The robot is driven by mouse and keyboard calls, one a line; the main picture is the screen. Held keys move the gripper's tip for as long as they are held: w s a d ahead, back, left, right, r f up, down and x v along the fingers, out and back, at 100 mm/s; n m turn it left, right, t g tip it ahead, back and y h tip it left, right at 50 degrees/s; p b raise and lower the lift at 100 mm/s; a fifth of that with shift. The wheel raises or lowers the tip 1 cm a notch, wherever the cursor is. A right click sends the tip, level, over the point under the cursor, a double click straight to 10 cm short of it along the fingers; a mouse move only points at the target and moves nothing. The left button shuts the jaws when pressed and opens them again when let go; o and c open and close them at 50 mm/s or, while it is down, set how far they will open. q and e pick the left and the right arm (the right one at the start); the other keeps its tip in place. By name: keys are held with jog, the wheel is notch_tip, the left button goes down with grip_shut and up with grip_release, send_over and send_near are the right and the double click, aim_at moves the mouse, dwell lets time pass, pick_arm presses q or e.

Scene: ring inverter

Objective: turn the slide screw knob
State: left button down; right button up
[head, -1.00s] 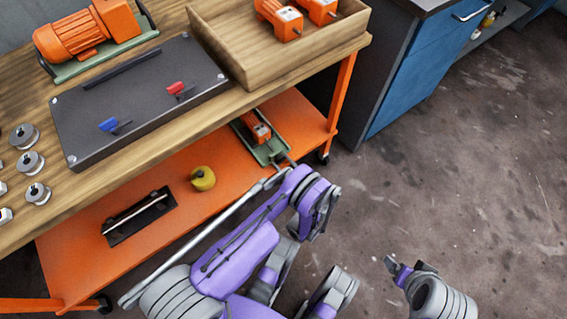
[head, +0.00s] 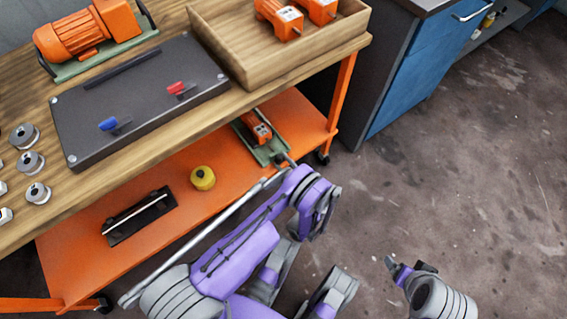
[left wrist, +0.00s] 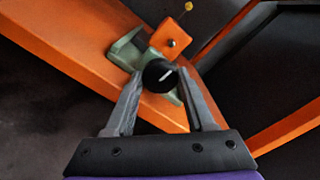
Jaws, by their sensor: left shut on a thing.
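The slide unit (head: 252,143) stands on the orange lower shelf, a green base with an orange block (head: 257,127) on it. In the left wrist view the green base (left wrist: 127,52) and orange block (left wrist: 170,38) lie just beyond my fingers. The slide screw knob (left wrist: 160,76) is black and round with a white mark line, which leans up to the right. My left gripper (left wrist: 160,82) is shut on the knob, one finger at each side. In the head view my left gripper (head: 287,160) is small at the slide's near end, and the knob is hardly visible. At lower right my right gripper (head: 391,263) is small, its jaws unclear.
The orange shelf (head: 120,235) also holds a yellow cylinder (head: 203,178) and a dark block (head: 138,216). Above is a wooden tabletop (head: 100,185) with a dark panel (head: 140,100), an orange motor (head: 75,45) and a wooden tray (head: 285,75). The floor to the right is clear.

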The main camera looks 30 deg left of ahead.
dwell(0.3)
pick_arm(q)
jog(key=shift+c, duration=1.2)
grip_release()
